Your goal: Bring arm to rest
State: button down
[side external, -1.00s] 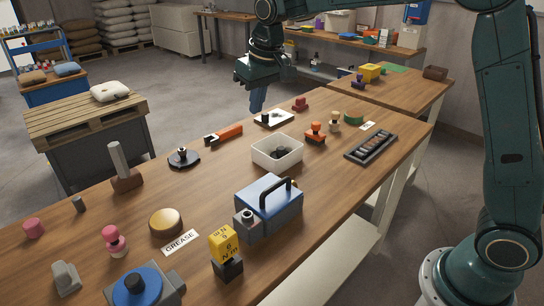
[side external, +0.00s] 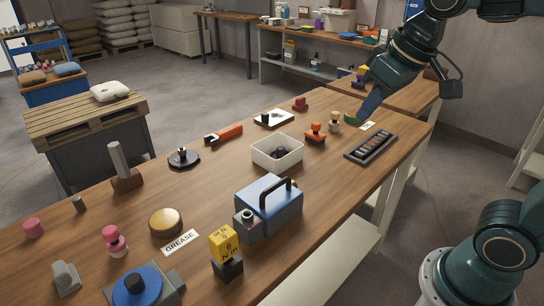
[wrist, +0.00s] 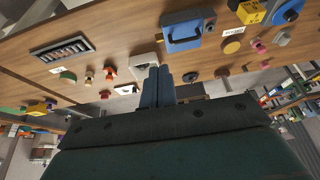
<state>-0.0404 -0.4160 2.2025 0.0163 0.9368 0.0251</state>
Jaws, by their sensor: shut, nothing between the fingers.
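My gripper (side external: 362,113) is shut and empty. In the side external view its blue fingers point down and left, over the far right part of the wooden workbench (side external: 330,184). The fingertips overlap a green piece (side external: 350,119) in the picture; I cannot tell the gap between them. In the wrist view my gripper (wrist: 158,70) shows its two blue fingers side by side, with nothing between them. The white bin (wrist: 146,59) shows behind the fingers there.
A white bin (side external: 277,157), a blue-lidded box with a black handle (side external: 268,212), a dark slotted tray (side external: 371,147) and an orange tool (side external: 224,134) stand on the workbench. Several small pieces are spread around. A second table (side external: 412,96) stands behind.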

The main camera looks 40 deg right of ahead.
jog(key=s+f, duration=0.4)
jog(key=s, duration=0.5)
jog(key=shift+s+d+t, duration=0.2)
jog(key=shift+d+t, duration=0.2)
